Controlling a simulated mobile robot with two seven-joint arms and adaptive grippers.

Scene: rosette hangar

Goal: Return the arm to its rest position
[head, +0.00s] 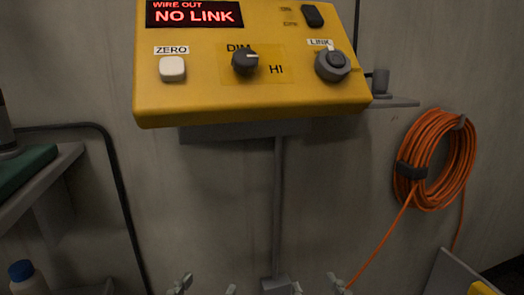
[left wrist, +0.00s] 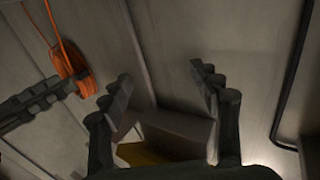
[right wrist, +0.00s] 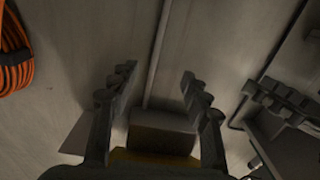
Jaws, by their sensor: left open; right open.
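My left gripper (head: 205,288) shows only its fingertips at the bottom edge of the head view. In the left wrist view its two fingers (left wrist: 163,82) stand wide apart with nothing between them. My right gripper (head: 318,287) also shows only its fingertips at the bottom edge, right of the left one. In the right wrist view its fingers (right wrist: 157,78) are apart and empty. Both grippers are below the yellow control box (head: 250,105) and touch nothing that I can see. Most of both arms is out of the head view.
An orange cable coil (head: 430,190) hangs on the right wall. A shelf (head: 50,185) and a blue-capped bottle (head: 25,278) are at left.

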